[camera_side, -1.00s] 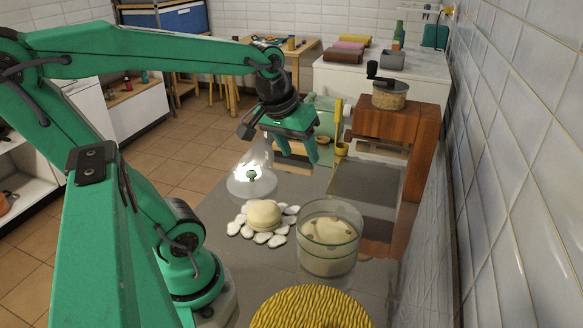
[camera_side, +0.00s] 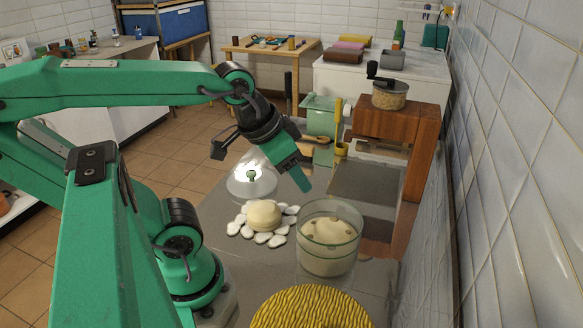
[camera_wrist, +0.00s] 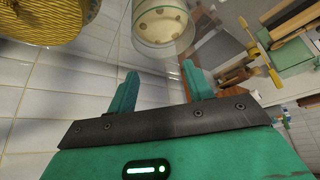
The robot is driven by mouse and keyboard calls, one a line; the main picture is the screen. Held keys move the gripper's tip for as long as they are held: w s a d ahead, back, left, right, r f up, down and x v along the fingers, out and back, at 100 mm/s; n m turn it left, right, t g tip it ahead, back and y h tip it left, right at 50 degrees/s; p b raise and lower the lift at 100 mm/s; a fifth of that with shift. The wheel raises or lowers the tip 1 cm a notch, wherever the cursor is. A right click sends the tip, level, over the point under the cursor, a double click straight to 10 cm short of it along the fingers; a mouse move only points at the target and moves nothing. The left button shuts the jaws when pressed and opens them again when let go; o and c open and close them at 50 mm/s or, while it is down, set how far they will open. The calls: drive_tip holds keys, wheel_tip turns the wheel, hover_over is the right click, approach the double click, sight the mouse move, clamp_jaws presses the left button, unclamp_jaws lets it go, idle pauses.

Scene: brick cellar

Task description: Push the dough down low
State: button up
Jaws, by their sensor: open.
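The pale dough (camera_side: 322,228), dotted with brownish spots, fills much of a clear glass jar (camera_side: 330,265) with a green line around it. Both also show at the top of the wrist view, the dough (camera_wrist: 158,22) inside the jar (camera_wrist: 160,47). My gripper (camera_side: 303,184) is above and behind the jar in the side view, tilted with its fingers pointing down and right. It looks apart from the jar. In the wrist view my gripper (camera_wrist: 160,72) has its two fingers spread, with nothing between them.
A cream round bun-like lump (camera_side: 264,214) sits on a white pebble mat (camera_side: 240,228) left of the jar. A glass dome (camera_side: 250,186) stands behind it. A yellow ribbed round thing (camera_side: 312,308) is in front; a wooden stand (camera_side: 425,160) is at right.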

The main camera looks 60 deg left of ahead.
drive_tip(key=shift+c, duration=0.2)
drive_tip(key=shift+w, duration=0.15)
clamp_jaws()
drive_tip(key=w+a+f+m+g, duration=0.2)
drive_tip(key=w+m+g, duration=0.4)
drive_tip(key=w+m, duration=0.3)
drive_tip(key=shift+w+a+f, duration=0.2)
drive_tip(key=shift+w+f, duration=0.15)
drive_tip(key=shift+f, duration=0.1)
